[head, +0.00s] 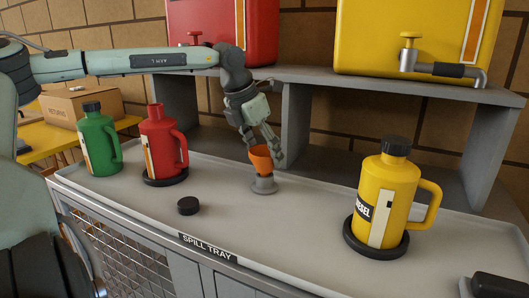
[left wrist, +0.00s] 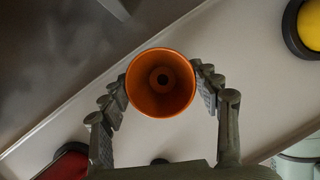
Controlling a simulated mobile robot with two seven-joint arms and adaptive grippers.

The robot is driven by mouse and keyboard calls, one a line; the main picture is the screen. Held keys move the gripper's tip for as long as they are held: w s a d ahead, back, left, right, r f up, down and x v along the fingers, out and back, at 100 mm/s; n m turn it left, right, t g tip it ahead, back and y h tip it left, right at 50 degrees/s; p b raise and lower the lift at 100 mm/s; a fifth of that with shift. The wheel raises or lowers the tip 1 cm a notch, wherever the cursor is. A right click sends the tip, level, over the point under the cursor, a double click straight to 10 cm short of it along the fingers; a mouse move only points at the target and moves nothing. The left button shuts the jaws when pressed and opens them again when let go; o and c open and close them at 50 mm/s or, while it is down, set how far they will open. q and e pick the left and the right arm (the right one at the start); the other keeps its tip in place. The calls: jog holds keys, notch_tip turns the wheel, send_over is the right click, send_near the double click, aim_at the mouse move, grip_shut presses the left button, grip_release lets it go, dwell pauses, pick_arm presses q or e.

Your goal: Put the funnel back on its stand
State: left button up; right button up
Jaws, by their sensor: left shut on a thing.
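The orange funnel (head: 261,160) is held between the fingers of my left gripper (head: 266,151), wide mouth up. The small grey stand (head: 264,186) is on the grey spill tray (head: 225,202), directly below the funnel. The funnel's lower end meets the stand's top in the head view; I cannot tell whether it is seated or just above. In the left wrist view I look down into the funnel (left wrist: 160,83), with a finger of my left gripper (left wrist: 160,88) on each side. The funnel hides the stand there. My right gripper is not seen.
A green jug (head: 98,145), a red jug (head: 160,145) and a black cap (head: 188,205) are on the left. A yellow jug (head: 384,200) stands on a black ring at the right. Behind, a grey shelf (head: 320,80) bears red and yellow containers; its upright is close to my gripper.

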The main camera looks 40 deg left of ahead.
aim_at(259, 168)
pick_arm(q)
jog(key=shift+f+b, duration=0.55)
jog(key=shift+f, duration=0.1)
jog(key=o, duration=0.9)
jog(key=shift+c, duration=0.2)
jog(key=shift+r, duration=0.1)
jog(key=shift+p+v, duration=1.15)
jog(key=shift+v, duration=1.45)
jog(key=p+v, duration=0.1)
jog(key=v, duration=0.4)
jog(key=shift+s+r, duration=0.1)
jog(key=shift+r, duration=0.25)
